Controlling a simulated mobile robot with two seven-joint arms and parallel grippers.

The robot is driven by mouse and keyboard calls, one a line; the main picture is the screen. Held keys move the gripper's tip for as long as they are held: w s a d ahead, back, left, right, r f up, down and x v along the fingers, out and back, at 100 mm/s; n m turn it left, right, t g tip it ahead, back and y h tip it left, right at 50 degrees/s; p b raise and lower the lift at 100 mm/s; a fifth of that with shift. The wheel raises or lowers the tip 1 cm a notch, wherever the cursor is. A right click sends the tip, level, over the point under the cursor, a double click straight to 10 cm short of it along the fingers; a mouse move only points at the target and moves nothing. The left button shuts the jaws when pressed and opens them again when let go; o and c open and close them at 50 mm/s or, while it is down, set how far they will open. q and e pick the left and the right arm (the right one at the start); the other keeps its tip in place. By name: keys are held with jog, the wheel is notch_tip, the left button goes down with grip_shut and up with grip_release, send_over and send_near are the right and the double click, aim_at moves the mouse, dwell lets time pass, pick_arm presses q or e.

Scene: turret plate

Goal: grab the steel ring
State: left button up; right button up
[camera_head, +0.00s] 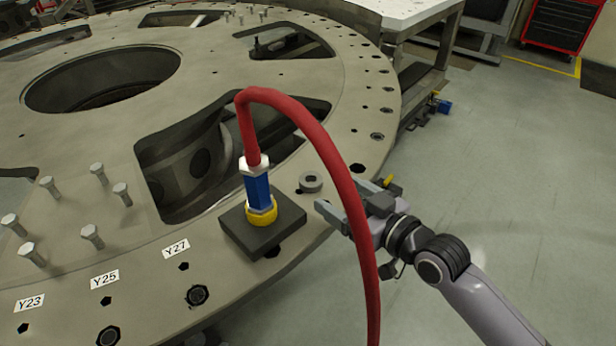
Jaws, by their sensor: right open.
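The steel ring (311,183) is a small grey ring lying on the turret plate (365,100) near its right edge. My right gripper (325,196) comes in from the right at the plate's edge. Its jaws are open and empty, with the fingertips just right of and nearer than the ring. Whether they touch the ring I cannot tell. A red hose passes in front of part of the gripper. My left gripper is not in view.
The red hose (318,135) arches from a blue connector (258,190) with a yellow collar on a dark block (285,225), left of the ring. Several bolts (97,175) stand on the plate at left. Openings cut through the plate. Clear floor (490,170) lies to the right.

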aim_at(317, 184)
jog(key=shift+x, duration=3.45)
jog(key=shift+s+a+f, duration=0.1)
jog(key=shift+s+f, duration=0.05)
jog(key=c, duration=1.3)
